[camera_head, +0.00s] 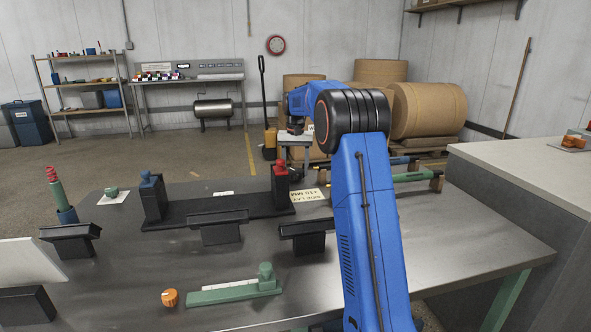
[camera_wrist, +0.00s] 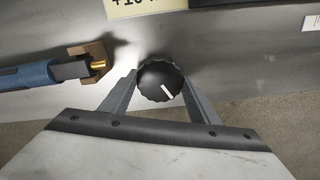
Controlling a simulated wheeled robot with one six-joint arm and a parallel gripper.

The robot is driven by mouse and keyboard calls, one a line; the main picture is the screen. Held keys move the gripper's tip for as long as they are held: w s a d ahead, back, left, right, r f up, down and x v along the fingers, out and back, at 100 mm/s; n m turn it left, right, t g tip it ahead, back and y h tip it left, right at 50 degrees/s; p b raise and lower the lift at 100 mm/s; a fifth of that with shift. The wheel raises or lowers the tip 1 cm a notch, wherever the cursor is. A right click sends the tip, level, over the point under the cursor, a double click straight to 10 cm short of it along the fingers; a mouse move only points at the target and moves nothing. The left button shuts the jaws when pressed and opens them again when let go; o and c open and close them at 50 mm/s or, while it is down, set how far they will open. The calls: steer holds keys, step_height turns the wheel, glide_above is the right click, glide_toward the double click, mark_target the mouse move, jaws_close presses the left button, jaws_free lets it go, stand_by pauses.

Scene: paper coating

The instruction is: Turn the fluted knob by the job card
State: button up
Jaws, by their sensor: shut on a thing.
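The fluted knob (camera_wrist: 160,82) is black and round with a white pointer line, which slants from upper left to lower right in the wrist view. My gripper (camera_wrist: 160,84) has its two grey fingers closed on opposite sides of the knob. The job card (camera_head: 308,195) lies on the metal table in the head view, beside my arm, with lettering that looks like "SIDE LAY +10 MM". Its edge also shows at the top of the wrist view (camera_wrist: 148,6).
A blue-handled tool with a brass tip (camera_wrist: 50,73) rests by a brown block left of the knob. On the table stand black supports (camera_head: 220,230), a green gauge (camera_head: 236,292) and an orange knob (camera_head: 170,298). The front right of the table is clear.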

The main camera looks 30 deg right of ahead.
mark_target(296, 171)
steer(key=n, duration=0.6)
steer(key=shift+n, duration=0.3)
steer(key=n, duration=0.5)
steer(key=shift+n, duration=0.3)
steer(key=o, duration=1.1)
steer(key=shift+c, duration=0.2)
steer(key=shift+r, duration=0.15)
step_height(296, 171, up, 17)
